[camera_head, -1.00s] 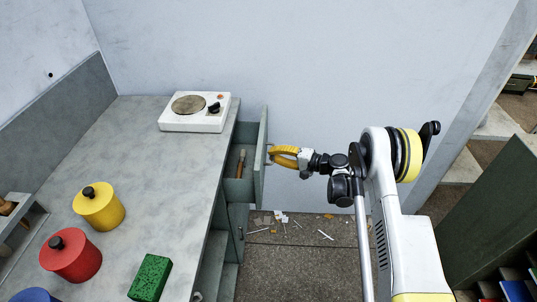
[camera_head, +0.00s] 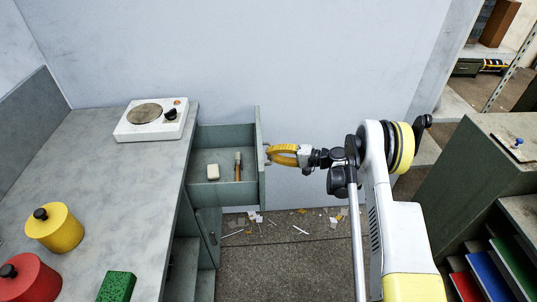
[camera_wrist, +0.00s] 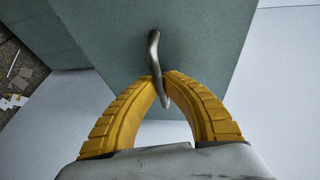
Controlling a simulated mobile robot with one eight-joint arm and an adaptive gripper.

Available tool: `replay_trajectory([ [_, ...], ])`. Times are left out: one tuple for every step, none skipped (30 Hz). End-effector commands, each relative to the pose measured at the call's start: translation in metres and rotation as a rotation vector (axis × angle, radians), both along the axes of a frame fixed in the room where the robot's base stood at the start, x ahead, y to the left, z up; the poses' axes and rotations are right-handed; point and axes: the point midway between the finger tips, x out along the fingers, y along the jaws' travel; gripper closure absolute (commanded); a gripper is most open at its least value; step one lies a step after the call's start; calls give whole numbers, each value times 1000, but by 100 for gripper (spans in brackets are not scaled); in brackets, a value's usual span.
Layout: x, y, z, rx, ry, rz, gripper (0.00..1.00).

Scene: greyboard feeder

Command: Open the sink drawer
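The green-grey drawer (camera_head: 222,140) stands pulled out from the counter in the head view. Inside it lie a small pale block (camera_head: 213,172) and a brush-like tool with a wooden handle (camera_head: 238,166). My gripper (camera_head: 270,153) is at the outer face of the drawer front. In the wrist view the yellow fingers (camera_wrist: 164,78) close around the bent metal handle (camera_wrist: 154,50) on the drawer front (camera_wrist: 200,35). The fingertips meet at the handle, and part of the handle shows above and between them.
A white hot plate (camera_head: 151,119) stands on the grey counter (camera_head: 110,190), with a yellow pot (camera_head: 54,228), a red pot (camera_head: 30,281) and a green sponge (camera_head: 116,287). Litter (camera_head: 256,217) lies on the floor below the drawer. A green cabinet (camera_head: 465,170) stands at the right.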

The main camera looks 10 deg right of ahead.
Motion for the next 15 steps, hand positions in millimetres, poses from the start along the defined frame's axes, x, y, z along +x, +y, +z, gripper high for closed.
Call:
replay_trajectory([
  [0,0,0,0,0,0,100],
  [0,0,0,0,0,0,100],
  [0,0,0,0,0,0,100],
  [0,0,0,0,0,0,100],
  [0,0,0,0,0,0,100],
  [0,0,0,0,0,0,84],
  [0,0,0,0,0,0,74],
  [0,0,0,0,0,0,69],
  [0,0,0,0,0,0,69],
  [0,0,0,0,0,0,69],
  [0,0,0,0,0,0,69],
  [0,0,0,0,0,0,69],
  [0,0,0,0,0,0,69],
  [0,0,0,0,0,0,69],
  [0,0,0,0,0,0,69],
])
